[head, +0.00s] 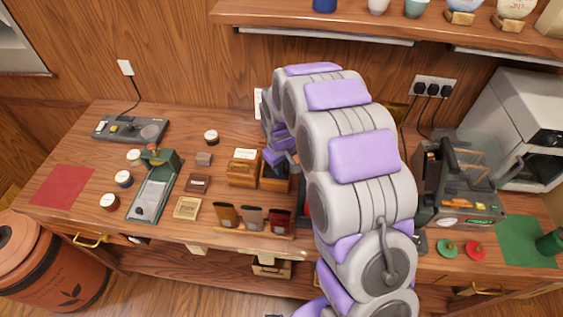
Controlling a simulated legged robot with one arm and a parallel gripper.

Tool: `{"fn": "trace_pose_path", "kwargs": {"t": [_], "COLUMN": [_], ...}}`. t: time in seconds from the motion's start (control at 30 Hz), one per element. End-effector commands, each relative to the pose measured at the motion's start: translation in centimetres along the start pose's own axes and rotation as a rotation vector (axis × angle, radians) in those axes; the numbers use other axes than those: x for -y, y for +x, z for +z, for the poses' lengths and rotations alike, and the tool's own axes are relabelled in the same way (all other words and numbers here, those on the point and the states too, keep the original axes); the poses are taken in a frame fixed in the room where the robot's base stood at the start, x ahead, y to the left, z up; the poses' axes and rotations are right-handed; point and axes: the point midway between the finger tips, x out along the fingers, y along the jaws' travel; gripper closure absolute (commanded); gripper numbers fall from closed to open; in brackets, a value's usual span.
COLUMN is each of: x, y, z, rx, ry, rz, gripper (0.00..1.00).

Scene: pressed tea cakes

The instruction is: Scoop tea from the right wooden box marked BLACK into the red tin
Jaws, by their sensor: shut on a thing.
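Two small wooden boxes stand side by side mid-table: the left box (242,179) has a pale label, and the right box (272,184) holds dark contents. Their lettering is too small to read. My gripper (280,158) is low over the right box, shut on what seems to be a scoop, mostly hidden by the fingers. A dark red upright container (279,219) stands at the right end of a wooden rack, in front of the right box.
Brown (227,215) and grey (251,217) containers share the rack. A green device (155,188) and several round tins stand left. My arm hides the table right of the boxes. A green machine (455,190) stands right; a shelf (420,32) overhangs the back.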

Motion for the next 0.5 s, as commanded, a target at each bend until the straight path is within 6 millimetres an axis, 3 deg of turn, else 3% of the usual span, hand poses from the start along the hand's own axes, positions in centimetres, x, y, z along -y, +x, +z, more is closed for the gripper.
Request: {"fn": "trace_pose_path", "kwargs": {"t": [0.5], "x": [-0.9], "y": [-2.0], "z": [-0.9], "rx": [0.077], "ry": [-0.002], "rz": [-0.082], "gripper": [1.00]}}
